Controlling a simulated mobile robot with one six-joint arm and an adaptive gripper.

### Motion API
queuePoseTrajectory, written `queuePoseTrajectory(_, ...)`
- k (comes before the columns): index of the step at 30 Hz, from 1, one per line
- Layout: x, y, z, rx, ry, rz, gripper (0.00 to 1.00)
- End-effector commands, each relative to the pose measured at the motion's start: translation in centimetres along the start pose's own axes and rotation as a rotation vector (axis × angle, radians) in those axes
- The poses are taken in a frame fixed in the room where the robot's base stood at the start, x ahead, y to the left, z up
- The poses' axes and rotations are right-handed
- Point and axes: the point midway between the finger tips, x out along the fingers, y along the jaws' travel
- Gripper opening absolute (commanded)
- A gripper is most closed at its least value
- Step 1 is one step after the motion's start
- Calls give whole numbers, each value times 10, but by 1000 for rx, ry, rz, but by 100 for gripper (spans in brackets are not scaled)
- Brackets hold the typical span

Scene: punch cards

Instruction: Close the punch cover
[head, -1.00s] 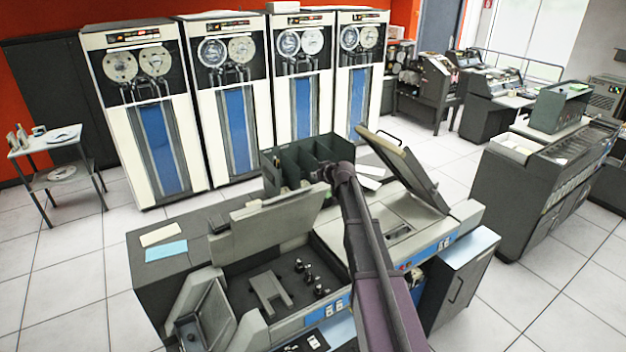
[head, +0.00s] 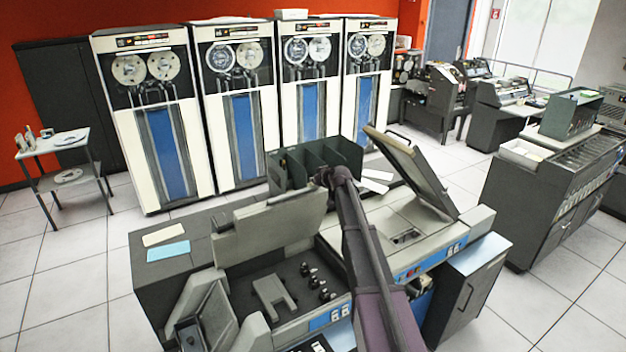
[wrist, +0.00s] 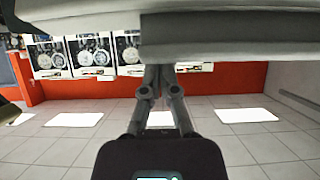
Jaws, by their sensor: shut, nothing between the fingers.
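Two covers stand raised on the grey card machine (head: 165,222). The left one is a light grey cover (head: 268,228), tilted open over a dark bay with small black parts. The right one (head: 412,172) is a darker framed lid, also up. No label shows which is the punch cover. My gripper (head: 323,177) is at the upper right corner of the left cover, partly hidden by my arm. In the wrist view its fingers (wrist: 166,70) are together and empty, close to the edge of a large grey panel (wrist: 235,38). I cannot tell whether they touch it.
A dark green divided bin (head: 300,166) stands behind my gripper. Blue cards (head: 168,251) and cream cards (head: 163,234) lie on the machine's left top. Tape drives (head: 168,150) line the back wall. Floor is free left of the machine.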

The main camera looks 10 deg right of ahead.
Motion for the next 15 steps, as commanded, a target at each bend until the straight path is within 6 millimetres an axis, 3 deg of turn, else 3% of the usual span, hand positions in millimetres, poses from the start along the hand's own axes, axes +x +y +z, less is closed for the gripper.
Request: queuePoseTrajectory(15,-7,0,9,0,0,-1,0)
